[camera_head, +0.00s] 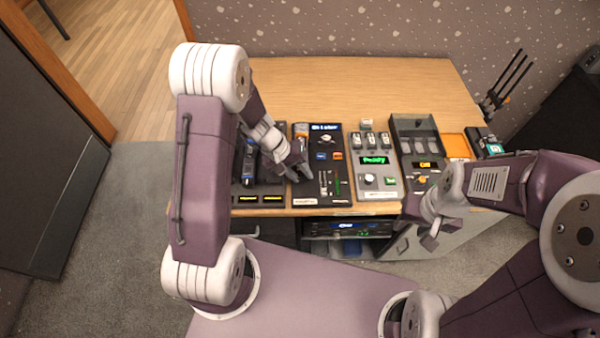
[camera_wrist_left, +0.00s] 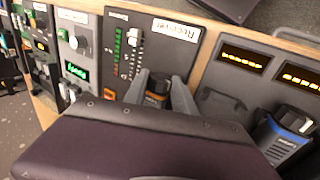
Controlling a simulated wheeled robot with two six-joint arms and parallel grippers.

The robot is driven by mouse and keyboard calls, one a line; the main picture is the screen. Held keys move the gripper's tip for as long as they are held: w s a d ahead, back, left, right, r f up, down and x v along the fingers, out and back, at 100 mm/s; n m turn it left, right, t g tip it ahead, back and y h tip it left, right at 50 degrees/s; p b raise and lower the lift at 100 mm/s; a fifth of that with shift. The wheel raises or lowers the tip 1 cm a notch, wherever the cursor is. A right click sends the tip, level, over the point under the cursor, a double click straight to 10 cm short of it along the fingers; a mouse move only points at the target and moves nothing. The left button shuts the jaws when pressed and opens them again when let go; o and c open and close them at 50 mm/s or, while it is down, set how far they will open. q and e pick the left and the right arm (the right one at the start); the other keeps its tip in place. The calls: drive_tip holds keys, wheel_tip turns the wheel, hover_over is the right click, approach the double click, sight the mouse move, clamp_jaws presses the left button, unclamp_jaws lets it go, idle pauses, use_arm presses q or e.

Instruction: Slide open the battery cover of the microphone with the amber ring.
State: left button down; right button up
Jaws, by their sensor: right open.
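In the left wrist view, the microphone with the amber ring (camera_wrist_left: 156,88) lies beside the receiver's fader strip. My left gripper (camera_wrist_left: 163,92) has one finger on each side of its body. I cannot tell whether the fingers touch it, and my wrist hides the rest of it. In the head view, my left gripper (camera_head: 298,174) is low over the left part of the desk and covers part of this area. A microphone with a blue ring (camera_wrist_left: 288,130) stands in a dock to the right in the wrist view. My right gripper (camera_head: 430,238) is open and empty near the desk's front edge.
The black receiver panel (camera_head: 341,168) has faders and a lit screen. Right of it are a grey console (camera_head: 375,188) with a green display and a dark box (camera_head: 413,130). The back of the wooden desk (camera_head: 350,82) is clear. An empty dock (camera_wrist_left: 222,103) adjoins the blue-ringed microphone.

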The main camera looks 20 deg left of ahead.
use_arm(q)
drive_tip(key=shift+s+d+f+b, duration=0.1)
drive_tip(key=shift+s+d+b, duration=0.15)
drive_tip(key=shift+s+b, duration=0.55)
drive_tip(key=shift+s+d+b, duration=0.3)
drive_tip(key=shift+s+b, duration=0.35)
drive_tip(key=shift+s, duration=0.3)
drive_tip(key=shift+s+d+b, duration=0.25)
drive_tip(key=shift+s+b, duration=0.4)
drive_tip(key=shift+s, duration=0.25)
drive_tip(key=c, duration=0.9)
unclamp_jaws()
drive_tip(key=shift+s, duration=0.1)
drive_tip(key=shift+c, duration=0.2)
drive_tip(key=p+v, duration=0.3)
drive_tip(key=v, duration=0.6)
